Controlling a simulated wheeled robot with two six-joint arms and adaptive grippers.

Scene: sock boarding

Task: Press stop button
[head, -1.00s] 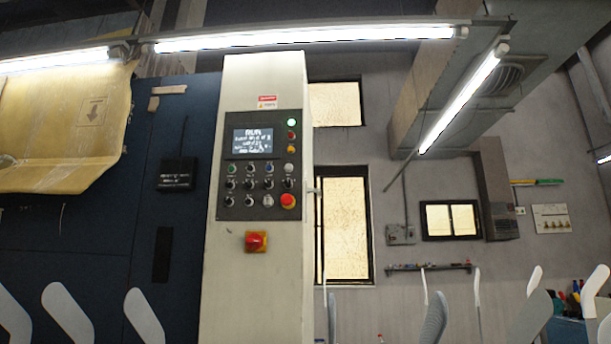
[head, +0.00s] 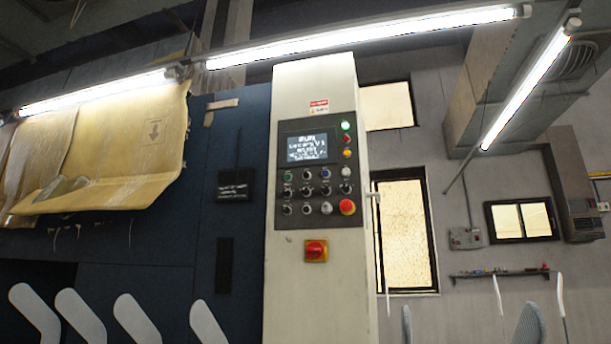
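A dark control panel (head: 294,217) is mounted on a tall cream column (head: 318,280) near the middle of the head view. Rows of small knobs and buttons fill the panel below the screen. A red and yellow rotary switch (head: 316,250) is below the panel. Neither of my grippers shows in the view.
Several pale sock-shaped boards (head: 137,320) stand along the bottom edge. A dark blue machine wall (head: 240,130) with a hanging yellow sheet (head: 95,150) is left of the column. A shelf (head: 500,272) and windows are on the grey wall at right.

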